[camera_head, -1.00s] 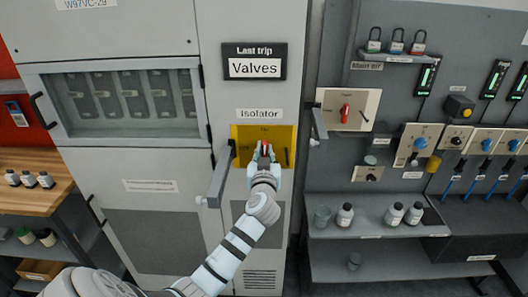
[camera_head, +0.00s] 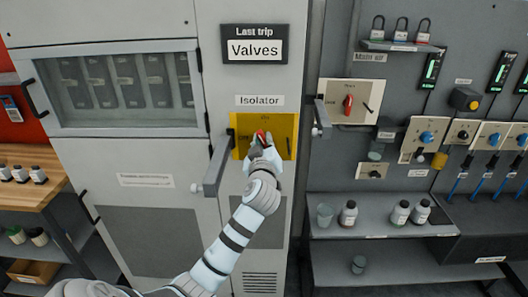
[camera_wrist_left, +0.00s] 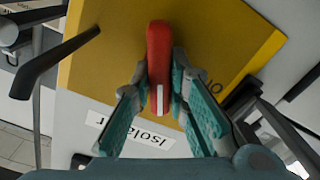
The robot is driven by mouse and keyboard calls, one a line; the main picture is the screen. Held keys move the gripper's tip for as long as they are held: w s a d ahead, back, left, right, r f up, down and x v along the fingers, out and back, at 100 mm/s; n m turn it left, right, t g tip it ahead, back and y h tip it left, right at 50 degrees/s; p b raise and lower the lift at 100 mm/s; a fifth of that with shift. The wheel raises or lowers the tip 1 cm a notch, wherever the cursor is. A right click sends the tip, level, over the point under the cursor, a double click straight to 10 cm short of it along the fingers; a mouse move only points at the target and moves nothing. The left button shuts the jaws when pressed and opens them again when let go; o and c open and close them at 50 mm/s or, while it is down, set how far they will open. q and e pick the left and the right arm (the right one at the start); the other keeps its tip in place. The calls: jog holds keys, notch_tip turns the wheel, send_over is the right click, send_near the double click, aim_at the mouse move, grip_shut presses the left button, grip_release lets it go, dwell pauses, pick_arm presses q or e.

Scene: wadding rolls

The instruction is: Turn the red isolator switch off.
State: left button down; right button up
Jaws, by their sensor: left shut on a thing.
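The red isolator switch (camera_head: 261,137) is a handle on a yellow plate (camera_head: 286,122), under the "Isolator" label (camera_head: 259,100) on the grey cabinet. My left gripper (camera_head: 258,146) is at the switch and covers part of it in the head view. In the left wrist view the red handle (camera_wrist_left: 158,50), with a white mark at its end, is between the two fingers, and my gripper (camera_wrist_left: 165,90) is shut on it. The handle lies slanted to the edges of the yellow plate (camera_wrist_left: 105,55). My right gripper is out of view.
A grey lever (camera_head: 216,165) juts out just left of the yellow plate. A second red switch (camera_head: 348,104) sits on a pale plate to the right, with its own lever (camera_head: 321,118). A shelf (camera_head: 380,230) with bottles stands at the lower right.

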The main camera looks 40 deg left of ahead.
pick_arm(q)
jog(key=n+b, duration=0.5)
jog(key=f+n+b, duration=0.1)
jog(key=n+b, duration=0.2)
jog(key=shift+s+a, duration=0.1)
jog(key=shift+a, duration=0.05)
jog(key=shift+n+b, duration=2)
jog(key=shift+n, duration=0.2)
jog(key=c, duration=1.6)
grip_release()
jog(key=shift+s+r, duration=0.1)
jog(key=shift+o, duration=0.2)
jog(key=v, duration=1.2)
